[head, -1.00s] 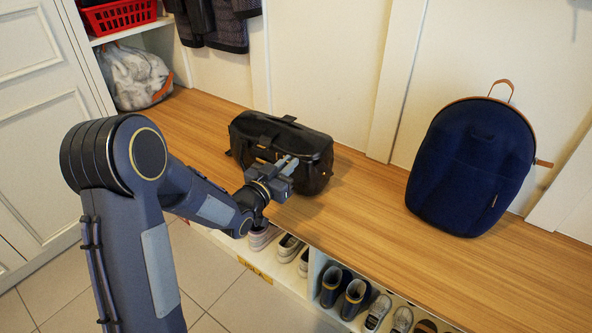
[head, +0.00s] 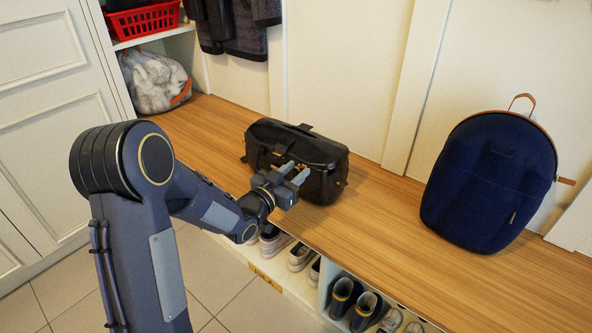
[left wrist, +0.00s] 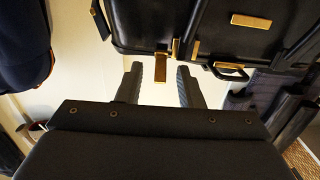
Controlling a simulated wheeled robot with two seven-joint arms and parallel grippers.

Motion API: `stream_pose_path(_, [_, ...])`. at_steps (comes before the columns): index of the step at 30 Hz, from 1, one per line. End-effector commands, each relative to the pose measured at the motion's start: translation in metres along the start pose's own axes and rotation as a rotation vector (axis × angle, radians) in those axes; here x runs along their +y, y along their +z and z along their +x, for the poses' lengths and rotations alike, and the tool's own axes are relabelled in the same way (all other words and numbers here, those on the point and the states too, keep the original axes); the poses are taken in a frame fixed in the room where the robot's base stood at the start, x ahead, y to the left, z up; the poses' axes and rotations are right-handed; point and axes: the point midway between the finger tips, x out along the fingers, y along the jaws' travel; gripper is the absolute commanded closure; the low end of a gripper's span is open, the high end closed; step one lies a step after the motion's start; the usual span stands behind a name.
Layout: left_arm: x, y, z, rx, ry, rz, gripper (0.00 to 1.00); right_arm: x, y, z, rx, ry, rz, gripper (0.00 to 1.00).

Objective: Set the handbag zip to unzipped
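The black handbag (head: 325,160) stands on the wooden bench. It also shows at the top of the left wrist view (left wrist: 215,22), with gold metal parts. A narrow gold tab (left wrist: 160,66), which may be the zip pull, hangs at its edge between the finger directions. My left gripper (head: 294,173) is in front of the handbag's near side. I cannot tell whether the zip is open or closed. My right gripper is not in view.
A dark blue backpack (head: 485,185) stands on the wooden bench (head: 385,215) to the right, with bare bench between it and the handbag. Shoes and boots (head: 350,300) sit in cubbies below. A red basket (head: 143,19) and a filled bag (head: 155,82) are at the back left.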

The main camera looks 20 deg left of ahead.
Motion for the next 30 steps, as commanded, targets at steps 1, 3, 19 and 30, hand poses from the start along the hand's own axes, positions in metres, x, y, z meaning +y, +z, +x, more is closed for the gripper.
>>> stream_pose_path(1, [-0.001, -0.002, -0.008, -0.002, -0.003, -0.002, 0.66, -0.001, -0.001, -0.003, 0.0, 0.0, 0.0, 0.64])
stream_pose_path(3, [-0.001, -0.002, -0.02, -0.002, -0.004, -0.004, 0.66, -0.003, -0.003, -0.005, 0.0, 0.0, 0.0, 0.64])
stream_pose_path(19, [0.0, 0.0, -0.07, -0.001, -0.001, -0.001, 0.66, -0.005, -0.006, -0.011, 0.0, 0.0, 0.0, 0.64])
stream_pose_path(30, [-0.014, -0.013, -0.079, -0.093, -0.079, -0.01, 0.99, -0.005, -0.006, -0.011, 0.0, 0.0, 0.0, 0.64])
